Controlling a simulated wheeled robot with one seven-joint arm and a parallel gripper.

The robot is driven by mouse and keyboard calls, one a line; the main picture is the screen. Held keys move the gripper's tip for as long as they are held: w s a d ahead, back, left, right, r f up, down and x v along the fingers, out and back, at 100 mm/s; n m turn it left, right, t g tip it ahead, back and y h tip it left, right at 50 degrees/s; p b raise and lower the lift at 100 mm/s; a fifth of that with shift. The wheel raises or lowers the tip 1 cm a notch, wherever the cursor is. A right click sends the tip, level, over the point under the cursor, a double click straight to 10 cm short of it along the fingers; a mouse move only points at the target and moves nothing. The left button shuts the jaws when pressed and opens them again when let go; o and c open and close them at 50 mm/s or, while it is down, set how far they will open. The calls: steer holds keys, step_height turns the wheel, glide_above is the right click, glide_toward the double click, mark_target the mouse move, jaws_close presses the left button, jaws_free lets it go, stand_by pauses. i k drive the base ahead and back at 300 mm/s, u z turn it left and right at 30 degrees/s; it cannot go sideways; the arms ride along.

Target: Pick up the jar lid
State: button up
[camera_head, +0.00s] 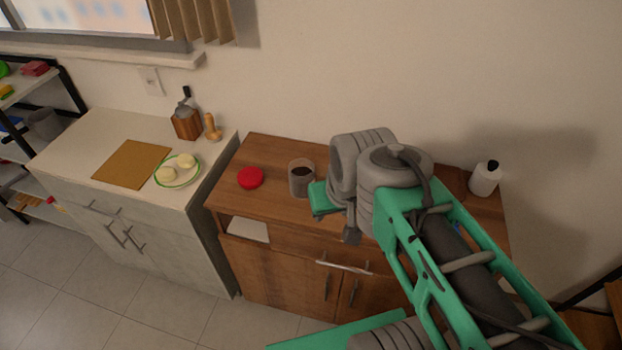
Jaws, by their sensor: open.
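A red round lid (250,178) lies flat on the left part of the wooden cabinet top. Just right of it stands an open jar (301,178) with dark contents. My gripper (351,234) shows only in part, below the grey joints of my arm, near the front edge of the cabinet. It is open, to the right of the lid and jar and apart from the lid. My own arm links hide much of it and the middle of the cabinet top. I cannot see anything between its fingers.
A white bottle with a dark cap (485,178) stands at the cabinet's right end.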

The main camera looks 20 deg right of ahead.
mark_target(249, 178)
steer(key=k, duration=1.3)
steer(key=u, duration=0.7)
steer(key=i, duration=0.7)
steer(key=u, duration=0.55)
steer(key=i, duration=1.15)
steer(key=z, duration=0.5)
